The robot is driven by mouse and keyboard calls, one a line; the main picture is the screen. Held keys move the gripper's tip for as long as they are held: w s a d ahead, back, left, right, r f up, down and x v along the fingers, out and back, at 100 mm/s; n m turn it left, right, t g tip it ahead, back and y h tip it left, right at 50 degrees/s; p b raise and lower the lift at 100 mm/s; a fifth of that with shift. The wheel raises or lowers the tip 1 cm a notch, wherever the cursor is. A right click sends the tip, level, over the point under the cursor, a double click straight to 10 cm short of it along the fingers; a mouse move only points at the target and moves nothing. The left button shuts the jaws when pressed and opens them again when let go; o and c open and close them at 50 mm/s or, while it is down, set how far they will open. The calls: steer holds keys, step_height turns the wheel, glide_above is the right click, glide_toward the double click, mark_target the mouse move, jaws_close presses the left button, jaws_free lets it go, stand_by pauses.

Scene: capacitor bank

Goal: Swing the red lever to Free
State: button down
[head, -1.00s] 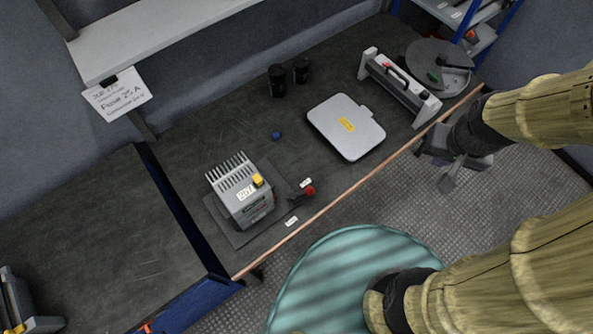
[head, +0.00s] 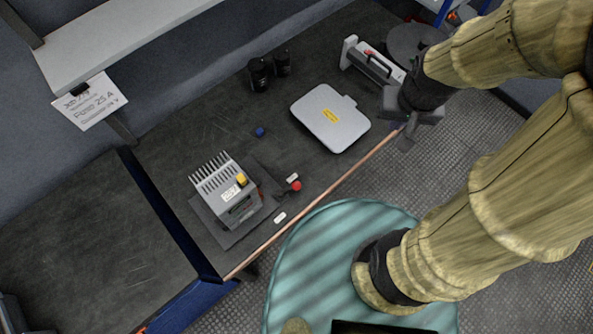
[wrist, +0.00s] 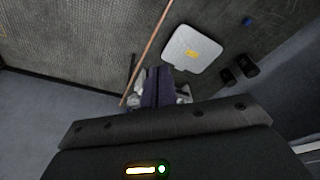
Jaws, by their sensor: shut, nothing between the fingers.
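The red lever's round red knob (head: 296,186) is beside the grey finned unit (head: 222,186), near the bench's front edge. Its short dark arm points from the unit's side toward the right. One small white label (head: 292,177) lies just behind the knob and another white label (head: 280,218) in front of it; their words are too small to read. My gripper (head: 406,138) is shut and empty at the bench's front edge, well to the right of the lever. In the wrist view my gripper's dark fingers (wrist: 158,80) show, but the lever does not.
A flat grey case (head: 330,118) with a yellow label lies between the lever and my gripper. Two black cylinders (head: 268,70) and a blue knob (head: 260,132) are farther back. A grey device with a handle (head: 372,65) stands behind my gripper.

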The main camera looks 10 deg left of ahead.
mark_target(290, 188)
steer(key=w+a+f+n+g+b, duration=0.1)
steer(key=w+a+f+g+b, duration=0.1)
steer(key=w+a+f+b, duration=0.2)
steer(key=w+a+f+n+g+b, duration=0.1)
steer(key=w+a+f+g+b, duration=0.2)
steer(key=a+f+b, duration=0.7)
steer(key=a+f, duration=0.8)
steer(key=f, duration=0.5)
steer(key=shift+w+a+f+h, duration=0.15)
steer(key=shift+w+f+h, duration=0.15)
steer(key=shift+w, duration=0.1)
steer(key=x, duration=0.9)
steer(key=shift+s+f, duration=0.2)
steer(key=shift+s+d+f+p, duration=0.15)
steer(key=shift+s+p, duration=0.1)
steer(key=shift+s, duration=0.4)
steer(key=shift+s+d+p, duration=0.15)
steer(key=shift+s+p, duration=0.05)
steer(key=shift+s, duration=0.45)
steer(key=shift+s+d+f+p, duration=0.15)
steer(key=shift+s+p, duration=0.1)
steer(key=shift+s, duration=0.4)
steer(key=shift+w+r, duration=0.1)
steer(key=shift+w, duration=0.05)
